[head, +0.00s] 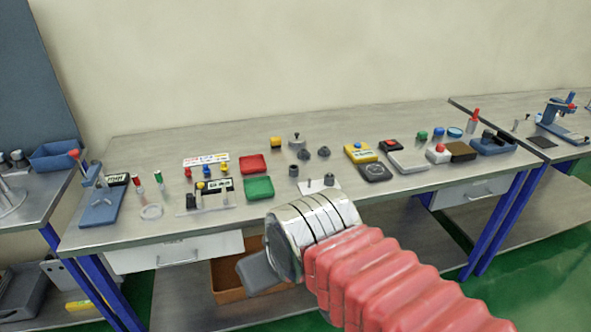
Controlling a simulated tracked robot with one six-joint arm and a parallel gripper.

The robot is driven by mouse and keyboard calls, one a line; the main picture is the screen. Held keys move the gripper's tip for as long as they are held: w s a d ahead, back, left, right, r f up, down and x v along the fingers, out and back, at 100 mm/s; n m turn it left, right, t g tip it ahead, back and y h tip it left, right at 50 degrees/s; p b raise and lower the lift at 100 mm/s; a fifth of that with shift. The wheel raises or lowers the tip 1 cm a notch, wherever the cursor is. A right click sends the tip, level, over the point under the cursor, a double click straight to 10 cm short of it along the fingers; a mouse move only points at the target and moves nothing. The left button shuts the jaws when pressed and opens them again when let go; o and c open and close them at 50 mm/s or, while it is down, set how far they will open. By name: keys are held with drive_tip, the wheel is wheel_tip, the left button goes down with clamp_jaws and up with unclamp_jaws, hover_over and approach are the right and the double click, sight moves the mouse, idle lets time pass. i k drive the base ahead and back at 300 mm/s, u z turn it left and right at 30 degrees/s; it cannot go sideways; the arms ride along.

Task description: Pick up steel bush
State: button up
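Small grey metal parts stand near the middle of the steel-topped bench in the head view. One short cylinder (293,170) stands left of a white plate, and another small dark grey part (329,179) stands on that plate (313,187). Two darker knob-like parts (324,152) (304,154) sit behind them. I cannot tell which one is the steel bush. My gripper (258,273) is in front of the bench's front edge, nearer to me than these parts and apart from them. Only a dark grey finger shape shows, so its opening is hidden.
A green tray (258,189) and a red tray (252,164) lie left of the grey parts. A yellow box (360,153) and a dark gauge-like block (375,173) stand to their right. A round metal piece (296,141) is behind. Bare benchtop (225,217) lies along the front.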

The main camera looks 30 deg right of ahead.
sight(294, 171)
drive_tip(key=i, duration=0.9)
drive_tip(key=u, duration=0.05)
